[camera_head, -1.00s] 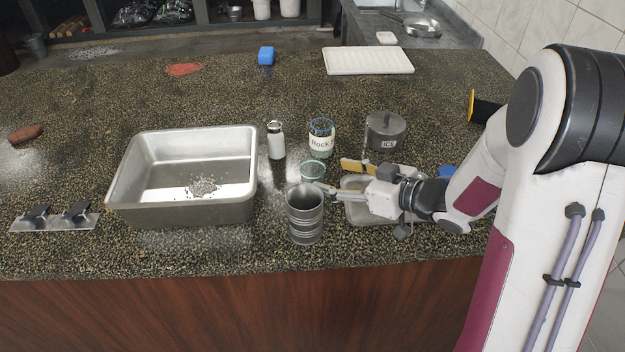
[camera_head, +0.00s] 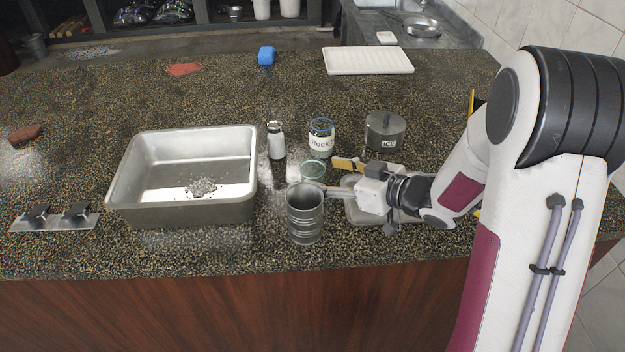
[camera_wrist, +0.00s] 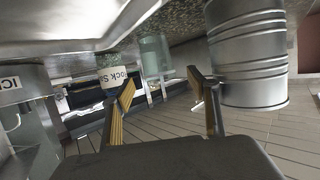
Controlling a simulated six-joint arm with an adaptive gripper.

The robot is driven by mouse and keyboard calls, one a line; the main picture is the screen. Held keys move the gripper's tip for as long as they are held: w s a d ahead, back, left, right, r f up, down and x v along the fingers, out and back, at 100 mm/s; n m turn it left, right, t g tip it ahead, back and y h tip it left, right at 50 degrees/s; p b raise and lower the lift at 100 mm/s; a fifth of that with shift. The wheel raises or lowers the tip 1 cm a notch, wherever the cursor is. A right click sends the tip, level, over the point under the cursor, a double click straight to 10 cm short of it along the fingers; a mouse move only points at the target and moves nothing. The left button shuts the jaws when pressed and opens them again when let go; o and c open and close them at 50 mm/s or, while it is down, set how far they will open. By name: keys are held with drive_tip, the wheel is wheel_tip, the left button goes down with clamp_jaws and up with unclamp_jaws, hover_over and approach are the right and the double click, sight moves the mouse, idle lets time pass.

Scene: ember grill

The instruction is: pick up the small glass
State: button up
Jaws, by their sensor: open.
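The small glass (camera_head: 313,171) is clear and stands on the speckled counter behind the ribbed metal cup (camera_head: 305,214). My gripper (camera_head: 332,177) is open and low over the counter, just right of the glass and apart from it. The wrist view is roughly upside down. There the glass (camera_wrist: 154,55) shows ahead of my open gripper (camera_wrist: 160,82), between the lines of its two fingers, with nothing held. The metal cup (camera_wrist: 248,55) is close beside one finger; I cannot tell whether they touch.
A jar labelled Rock (camera_head: 321,142) and a white-bodied bottle (camera_head: 276,142) stand behind the glass. A lidded ICE pot (camera_head: 385,131) is behind my gripper. A large metal pan (camera_head: 180,214) is at left. A tray (camera_head: 362,215) lies partly hidden under my arm.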

sight(304, 167)
drive_tip(key=shift+x, duration=2.6)
drive_tip(key=shift+w+r, duration=0.15)
drive_tip(key=c, duration=1.3)
